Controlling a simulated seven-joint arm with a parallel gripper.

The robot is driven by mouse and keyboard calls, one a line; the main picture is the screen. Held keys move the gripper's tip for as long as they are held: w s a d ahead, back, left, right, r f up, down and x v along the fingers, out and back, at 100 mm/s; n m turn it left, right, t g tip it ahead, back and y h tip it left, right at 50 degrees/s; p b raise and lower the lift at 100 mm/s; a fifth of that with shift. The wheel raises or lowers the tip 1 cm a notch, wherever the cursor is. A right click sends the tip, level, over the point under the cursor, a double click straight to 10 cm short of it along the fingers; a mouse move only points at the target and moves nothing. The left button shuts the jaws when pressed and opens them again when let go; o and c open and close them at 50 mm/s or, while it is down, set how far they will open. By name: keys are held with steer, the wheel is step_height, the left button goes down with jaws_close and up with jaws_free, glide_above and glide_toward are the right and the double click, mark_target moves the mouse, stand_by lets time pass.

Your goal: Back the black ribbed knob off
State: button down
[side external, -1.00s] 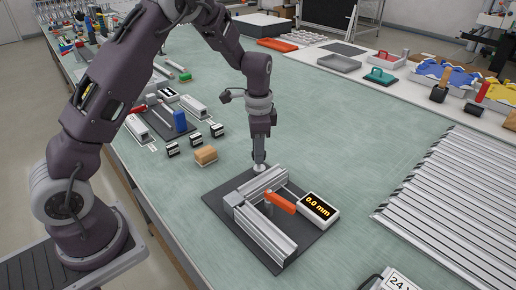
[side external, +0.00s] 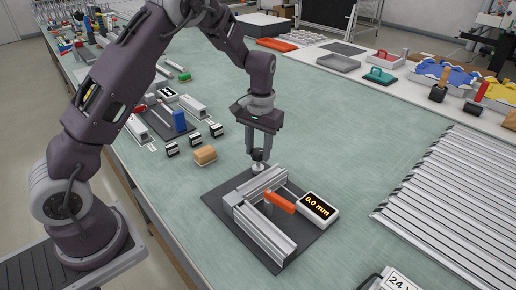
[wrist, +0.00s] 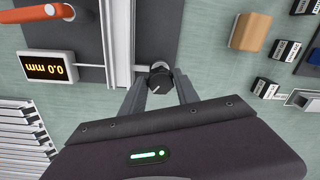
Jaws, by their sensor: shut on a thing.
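The black ribbed knob (wrist: 160,80) sits at the end of the metal rail fixture (side external: 266,205), on its dark base plate (side external: 220,198). In the wrist view it shows between my two fingers, with a light pointer line on its top. My gripper (side external: 258,154) points straight down from above and is shut on the knob. Its fingers (wrist: 161,85) lie on either side of it. A pale disc shows just below the knob. An orange lever (side external: 280,201) lies across the fixture. The display (side external: 318,207) beside it reads what looks like 0.0 mm in the wrist view.
A tan block (side external: 205,155) and several small black-and-white blocks (side external: 194,140) stand left of the fixture. A second rail fixture with a blue part (side external: 179,121) is behind them. Slatted metal panels (side external: 450,185) lie at right. The green bench between is clear.

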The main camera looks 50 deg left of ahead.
mark_target(260, 151)
steer(key=n, duration=0.3)
steer(key=shift+w+n, duration=0.1)
steer(key=shift+n, duration=2)
steer(key=c, duration=0.9)
jaws_free()
step_height(260, 151, up, 7)
steer(key=shift+w+d+r, duration=0.1)
steer(key=shift+w, duration=0.05)
